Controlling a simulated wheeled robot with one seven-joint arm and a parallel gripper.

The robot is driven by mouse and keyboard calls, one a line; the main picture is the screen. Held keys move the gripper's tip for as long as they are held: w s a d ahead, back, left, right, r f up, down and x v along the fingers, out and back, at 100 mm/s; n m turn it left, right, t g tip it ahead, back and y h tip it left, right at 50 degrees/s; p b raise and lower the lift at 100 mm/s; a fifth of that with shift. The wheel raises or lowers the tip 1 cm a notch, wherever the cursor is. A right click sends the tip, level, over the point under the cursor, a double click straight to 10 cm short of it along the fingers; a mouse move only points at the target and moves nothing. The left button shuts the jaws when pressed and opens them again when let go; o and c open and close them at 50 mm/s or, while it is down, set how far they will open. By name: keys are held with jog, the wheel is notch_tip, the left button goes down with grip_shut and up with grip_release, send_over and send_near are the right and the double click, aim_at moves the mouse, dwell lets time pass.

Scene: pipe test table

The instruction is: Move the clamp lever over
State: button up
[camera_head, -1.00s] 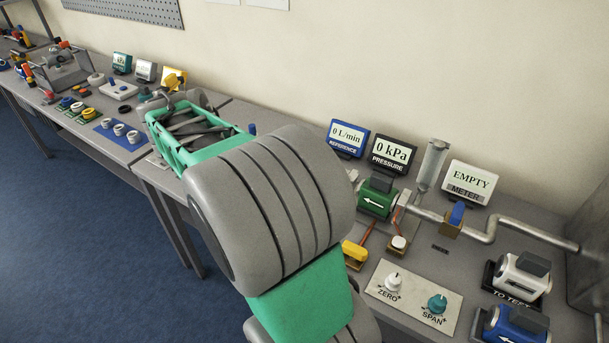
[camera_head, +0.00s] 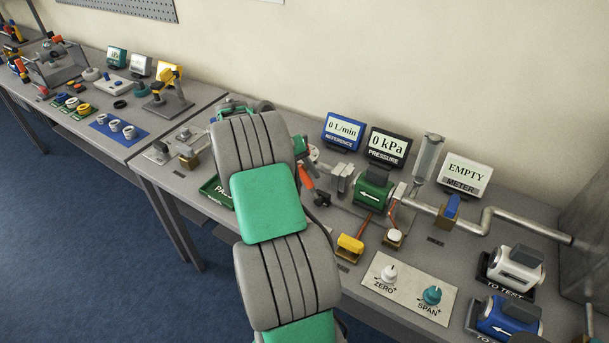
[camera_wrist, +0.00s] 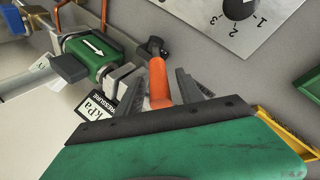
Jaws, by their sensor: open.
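The clamp lever, an orange handle (camera_wrist: 159,82) with a black end, shows in the wrist view beside the green flow meter (camera_wrist: 93,52). In the head view the orange lever (camera_head: 304,174) is partly hidden by my arm, left of the green meter (camera_head: 373,191). The grey clamp jaws (camera_head: 343,179) stand between them. My gripper (camera_wrist: 158,85) is open, with its dark fingers on either side of the lever. I cannot tell whether a finger touches it. In the head view my arm hides most of the gripper.
A yellow block (camera_head: 350,246) and the ZERO/SPAN panel (camera_head: 408,288) lie at the front of the table. The pressure display (camera_head: 389,146) stands behind the meter. A blue-handled valve (camera_head: 451,208) sits on the pipe at right. A green tray (camera_head: 216,191) is left of my arm.

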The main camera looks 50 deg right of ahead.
jog(key=shift+c, duration=0.2)
grip_shut()
dwell(1.1)
